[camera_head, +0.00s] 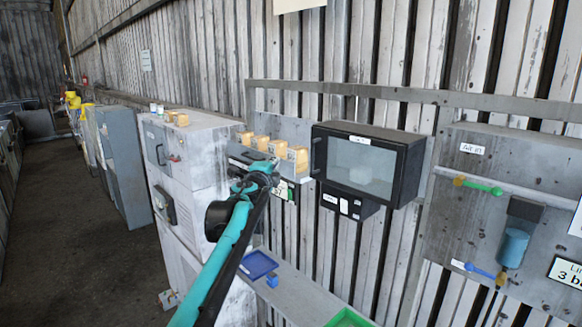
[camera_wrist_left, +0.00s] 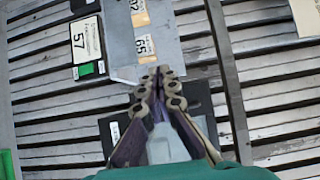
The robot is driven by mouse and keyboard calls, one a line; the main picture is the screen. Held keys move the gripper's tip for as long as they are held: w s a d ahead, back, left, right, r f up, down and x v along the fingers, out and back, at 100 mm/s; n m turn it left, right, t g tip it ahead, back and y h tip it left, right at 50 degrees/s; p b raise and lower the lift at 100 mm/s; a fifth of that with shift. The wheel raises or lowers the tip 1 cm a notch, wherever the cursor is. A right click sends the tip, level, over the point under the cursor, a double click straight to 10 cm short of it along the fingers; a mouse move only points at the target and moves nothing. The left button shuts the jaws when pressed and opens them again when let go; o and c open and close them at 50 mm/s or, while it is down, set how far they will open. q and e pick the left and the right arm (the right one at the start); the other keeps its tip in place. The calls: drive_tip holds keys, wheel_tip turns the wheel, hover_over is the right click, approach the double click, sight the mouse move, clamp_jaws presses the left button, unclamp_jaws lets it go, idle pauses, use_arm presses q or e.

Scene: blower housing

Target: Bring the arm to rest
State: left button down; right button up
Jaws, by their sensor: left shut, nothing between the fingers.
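My left arm, teal and black, reaches up from the bottom of the head view. My left gripper (camera_head: 268,166) is at its far end, in front of the wall panel with the orange-topped units. In the left wrist view the fingers of the left gripper (camera_wrist_left: 163,75) are together and nothing is between them. The fingertips lie in the picture over the lower edge of a grey panel (camera_wrist_left: 185,45); whether they touch it I cannot tell. My right gripper is not in view.
A black box with a window (camera_head: 365,165) hangs on the wall right of the gripper. A grey cabinet (camera_head: 205,150) stands to its left. A blue tray (camera_head: 258,264) and a green tray (camera_head: 348,319) lie on a ledge below. A valve panel (camera_head: 480,225) is at the right.

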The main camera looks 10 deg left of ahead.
use_arm(q)
drive_tip(key=s+a+f+n+g+y+b, duration=0.2)
drive_tip(key=s+f+n+b, duration=0.4)
drive_tip(key=s+f+b, duration=0.55)
drive_tip(key=s+a+f+n+g+y+b, duration=0.1)
drive_tip(key=s+f+n+g+y+b, duration=0.15)
drive_tip(key=s+f+n+b, duration=0.85)
drive_tip(key=s+d+f+g+h+b, duration=0.1)
drive_tip(key=s+f, duration=0.6)
drive_tip(key=f, duration=0.8)
drive_tip(key=s+d+f+g+h+b, duration=0.2)
drive_tip(key=s+d+f+b, duration=0.3)
drive_tip(key=f, duration=0.9)
drive_tip(key=s+d+f+g+h+b, duration=0.2)
drive_tip(key=s+d+f, duration=0.4)
drive_tip(key=s+f, duration=0.5)
wheel_tip(320, 180, down, 5)
drive_tip(key=shift+d+r+g+b, duration=0.15)
drive_tip(key=shift+d+g+b, duration=0.1)
drive_tip(key=shift+g+b, duration=0.5)
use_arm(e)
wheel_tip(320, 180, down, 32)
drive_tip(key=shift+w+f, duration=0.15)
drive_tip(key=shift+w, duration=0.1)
use_arm(q)
drive_tip(key=shift+s+h, duration=0.1)
drive_tip(key=shift+h, duration=0.15)
